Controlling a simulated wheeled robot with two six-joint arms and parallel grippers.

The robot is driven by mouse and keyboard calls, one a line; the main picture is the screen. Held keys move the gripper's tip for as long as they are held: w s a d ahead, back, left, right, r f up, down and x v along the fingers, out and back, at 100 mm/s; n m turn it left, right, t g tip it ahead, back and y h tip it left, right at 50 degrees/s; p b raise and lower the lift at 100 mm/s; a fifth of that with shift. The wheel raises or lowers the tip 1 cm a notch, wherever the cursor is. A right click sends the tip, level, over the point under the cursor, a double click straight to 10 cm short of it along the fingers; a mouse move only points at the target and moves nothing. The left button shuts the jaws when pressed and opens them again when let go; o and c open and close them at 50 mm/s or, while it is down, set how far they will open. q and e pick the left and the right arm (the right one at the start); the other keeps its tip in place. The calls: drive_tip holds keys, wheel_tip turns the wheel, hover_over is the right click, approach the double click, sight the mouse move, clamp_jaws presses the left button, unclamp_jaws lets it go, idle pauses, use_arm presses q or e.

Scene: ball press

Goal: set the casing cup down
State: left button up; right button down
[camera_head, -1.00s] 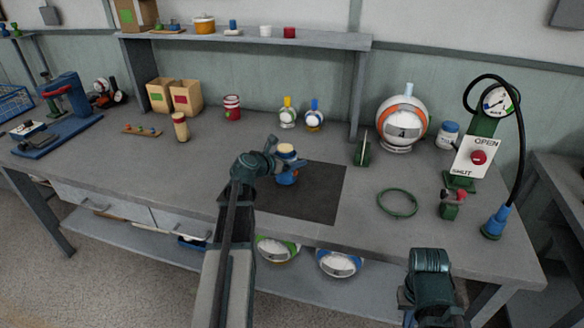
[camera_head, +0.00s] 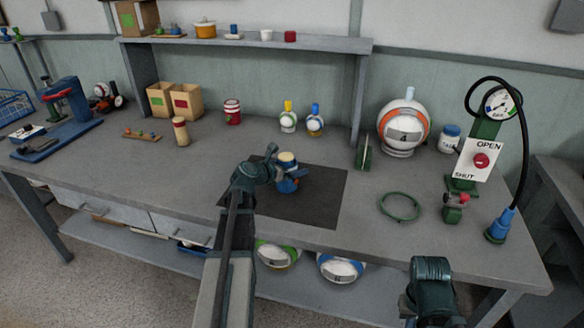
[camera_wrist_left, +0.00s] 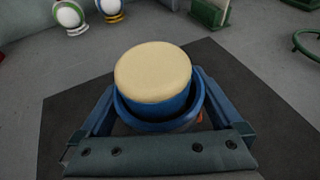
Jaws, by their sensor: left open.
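The casing cup (camera_head: 287,187) is blue with a cream, rounded top and stands upright on the dark mat (camera_head: 320,205). In the left wrist view the cup (camera_wrist_left: 158,106) fills the middle, its cream top facing the camera. My left gripper (camera_head: 287,177) is at the cup, with its fingers on either side of it. In the left wrist view the gripper (camera_wrist_left: 158,112) is open around the cup; the cup's lower part is hidden. My right arm shows at the lower right of the head view, but its jaws do not.
A green ring (camera_head: 400,207) lies right of the mat. A gauge stand (camera_head: 484,140) with a hose is at the right. A cream-topped cylinder (camera_head: 180,131) stands at left.

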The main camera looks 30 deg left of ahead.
use_arm(q)
drive_tip(key=p+v, duration=0.4)
drive_tip(key=v, duration=0.7)
drive_tip(key=shift+s, duration=0.35)
drive_tip(key=shift+s+a, duration=0.1)
